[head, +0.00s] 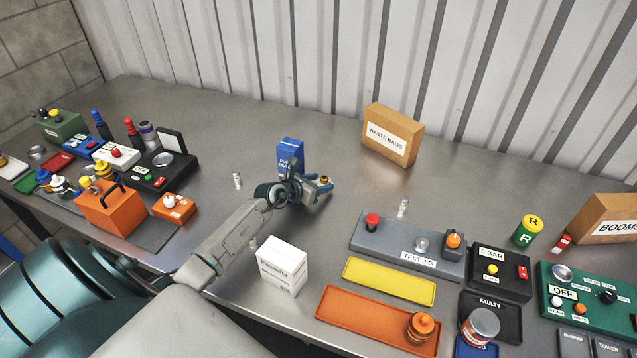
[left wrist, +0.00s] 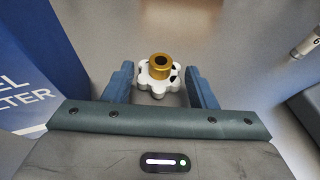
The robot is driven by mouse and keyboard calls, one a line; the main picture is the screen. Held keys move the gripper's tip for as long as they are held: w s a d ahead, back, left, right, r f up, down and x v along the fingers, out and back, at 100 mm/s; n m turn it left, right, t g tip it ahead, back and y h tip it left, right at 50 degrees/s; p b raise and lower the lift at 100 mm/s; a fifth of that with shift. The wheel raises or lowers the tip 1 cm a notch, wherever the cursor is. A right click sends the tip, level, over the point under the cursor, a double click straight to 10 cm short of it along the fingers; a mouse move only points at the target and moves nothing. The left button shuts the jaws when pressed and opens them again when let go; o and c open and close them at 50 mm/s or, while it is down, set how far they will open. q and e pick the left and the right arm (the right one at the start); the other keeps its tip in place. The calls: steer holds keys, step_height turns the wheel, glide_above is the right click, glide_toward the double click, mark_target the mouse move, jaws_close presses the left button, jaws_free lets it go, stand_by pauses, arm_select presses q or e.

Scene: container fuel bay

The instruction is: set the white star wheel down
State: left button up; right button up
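The white star wheel (left wrist: 145,80) has a lobed white rim and a brass-coloured hub on top. In the left wrist view it sits between the two fingertips of my left gripper (left wrist: 160,78), with its rim against them. In the head view my left gripper (head: 318,188) is beside the blue filter box, and the brass hub shows at its tip; the white rim is mostly hidden there. The wheel looks upright, hub up. I cannot tell whether its underside touches the bench. My right gripper is not in view.
The blue filter box (head: 290,152) stands close behind my left gripper. A waste bags box (head: 392,135) is at the back. A white carton (head: 282,265), the grey test jig (head: 385,236) and a yellow tray (head: 388,281) lie nearer. Bare bench (head: 230,140) extends left of the blue box.

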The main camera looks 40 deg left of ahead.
arm_select(q)
steer(key=shift+o, duration=0.6)
steer(key=shift+r, duration=0.1)
steer(key=shift+s, duration=0.1)
steer(key=v, duration=1.2)
steer(key=shift+r+p, duration=0.1)
steer(key=shift+p, duration=0.25)
